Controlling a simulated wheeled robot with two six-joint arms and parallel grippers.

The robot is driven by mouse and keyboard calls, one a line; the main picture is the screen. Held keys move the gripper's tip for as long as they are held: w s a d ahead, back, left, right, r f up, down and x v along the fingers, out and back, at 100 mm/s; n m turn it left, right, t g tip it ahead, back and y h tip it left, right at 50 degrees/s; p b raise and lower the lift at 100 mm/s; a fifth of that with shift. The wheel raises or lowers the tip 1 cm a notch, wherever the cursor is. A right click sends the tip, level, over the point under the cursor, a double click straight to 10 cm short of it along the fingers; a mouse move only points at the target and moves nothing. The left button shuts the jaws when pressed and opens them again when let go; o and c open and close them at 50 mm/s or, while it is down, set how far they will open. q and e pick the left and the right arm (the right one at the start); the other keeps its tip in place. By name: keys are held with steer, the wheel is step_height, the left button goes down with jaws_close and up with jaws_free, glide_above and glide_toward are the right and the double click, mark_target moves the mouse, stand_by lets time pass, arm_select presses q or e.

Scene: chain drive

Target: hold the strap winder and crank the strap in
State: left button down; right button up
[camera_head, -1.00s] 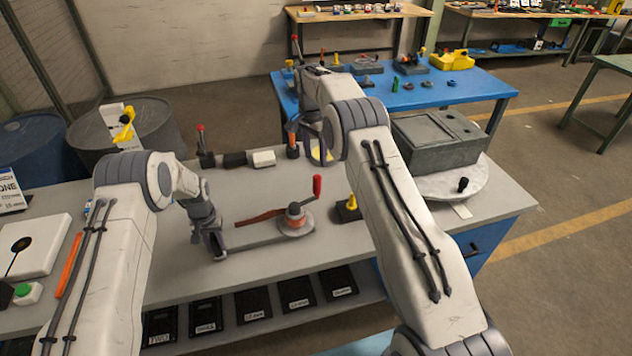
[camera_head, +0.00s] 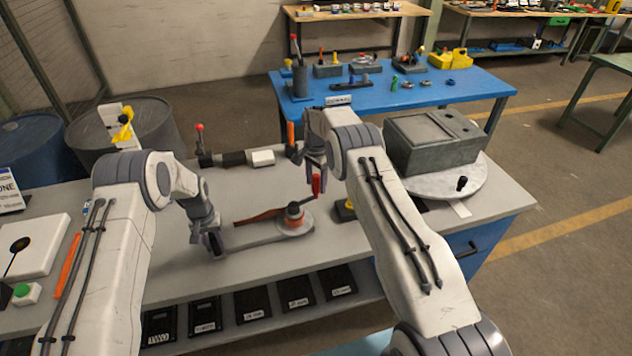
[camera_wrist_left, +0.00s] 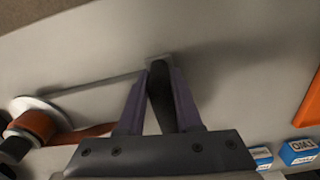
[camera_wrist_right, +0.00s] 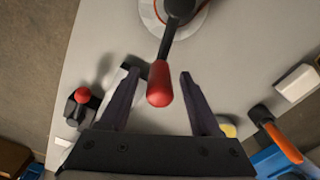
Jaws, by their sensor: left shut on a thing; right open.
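The strap winder (camera_head: 293,222) lies on the grey bench, with a round base, an orange-red strap coil and a red crank knob (camera_head: 317,184) standing up. An orange-brown strap (camera_head: 258,217) runs left from the coil. My left gripper (camera_head: 216,248) is shut on the black end (camera_wrist_left: 160,95) of the winder's long bar, left of the coil. My right gripper (camera_head: 316,172) is open just above the crank knob. In the right wrist view the red knob (camera_wrist_right: 159,84) shows between the open fingers (camera_wrist_right: 158,88), apart from both.
A grey box (camera_head: 432,140) on a round turntable stands at the bench's right. A red-knobbed clamp (camera_head: 203,148) and a white block (camera_head: 263,158) lie behind the winder. An orange pen-like tool (camera_head: 68,262) lies at the left.

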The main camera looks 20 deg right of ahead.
jaws_close()
stand_by(1.4)
